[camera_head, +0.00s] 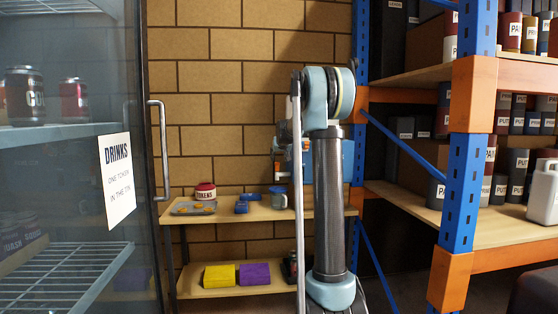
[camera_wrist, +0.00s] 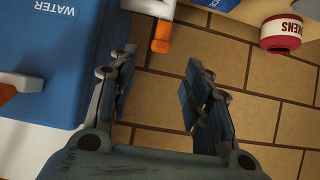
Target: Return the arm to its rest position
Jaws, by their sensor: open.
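My arm (camera_head: 328,190) stands upright in the middle of the head view, in front of the brick wall and a wooden shelf unit. Nothing is held. A blue WATER container (camera_wrist: 60,60) lies to the left of the fingers in that view. In the head view my arm partly hides the gripper end and the blue container (camera_head: 349,160).
A glass drinks fridge (camera_head: 70,160) with a handle stands at left. Blue and orange racking (camera_head: 465,190) with several cans stands at right. The shelf (camera_head: 240,213) holds a red TOKENS tin (camera_head: 205,191), a mug (camera_head: 278,199), and yellow (camera_head: 219,276) and purple (camera_head: 254,274) blocks below.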

